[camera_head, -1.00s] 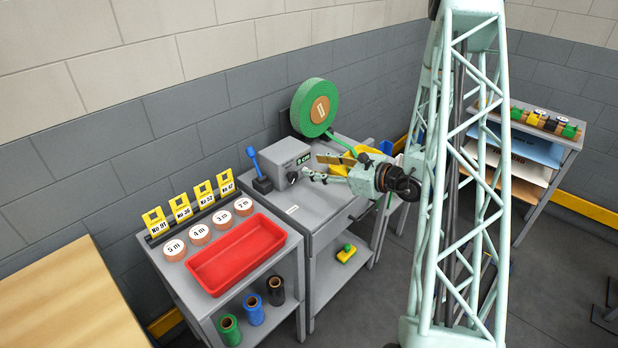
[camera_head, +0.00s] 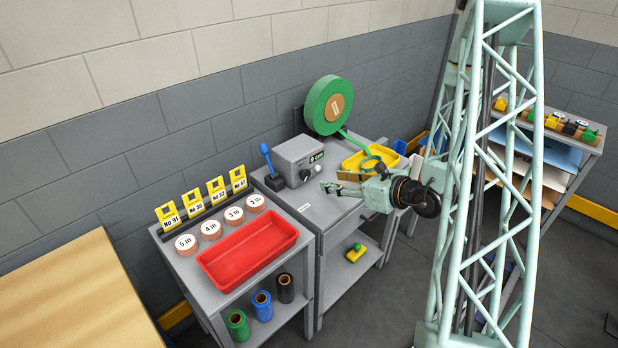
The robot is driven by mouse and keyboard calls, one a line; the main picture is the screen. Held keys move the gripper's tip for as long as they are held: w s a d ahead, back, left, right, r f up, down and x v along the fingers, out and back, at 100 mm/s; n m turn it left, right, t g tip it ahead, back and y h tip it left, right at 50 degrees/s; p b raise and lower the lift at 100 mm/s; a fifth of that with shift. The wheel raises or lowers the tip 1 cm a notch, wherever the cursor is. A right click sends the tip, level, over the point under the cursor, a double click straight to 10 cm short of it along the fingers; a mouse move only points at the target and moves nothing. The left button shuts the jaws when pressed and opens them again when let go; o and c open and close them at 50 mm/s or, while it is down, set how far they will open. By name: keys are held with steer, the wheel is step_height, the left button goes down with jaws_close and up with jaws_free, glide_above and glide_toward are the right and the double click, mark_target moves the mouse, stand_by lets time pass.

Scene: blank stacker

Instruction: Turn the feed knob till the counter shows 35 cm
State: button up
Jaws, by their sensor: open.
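The grey feed box (camera_head: 299,153) stands at the back of the grey machine table (camera_head: 312,208). Its front carries a small dark counter display (camera_head: 316,157) with green figures too small to read surely. A black knob (camera_head: 305,175) with a pale mark is low on the front, and a small pale round part (camera_head: 318,167) is to its right. My gripper (camera_head: 333,181) is open and empty, its fingers pointing left over the table. The fingertips are to the right of and lower in the picture than the black knob, apart from it.
A blue-handled lever (camera_head: 267,160) stands left of the box. A green reel (camera_head: 328,105) and a yellow tray (camera_head: 362,160) are behind and right. A red tray (camera_head: 248,253), number tags and round labelled pieces occupy the left cart. A shelf rack (camera_head: 560,150) stands far right.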

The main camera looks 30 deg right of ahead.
mark_target(307, 176)
steer(key=shift+b+x, duration=0.75)
steer(key=shift+x, duration=6)
steer(key=shift+r, duration=0.1)
steer(key=c, duration=0.8)
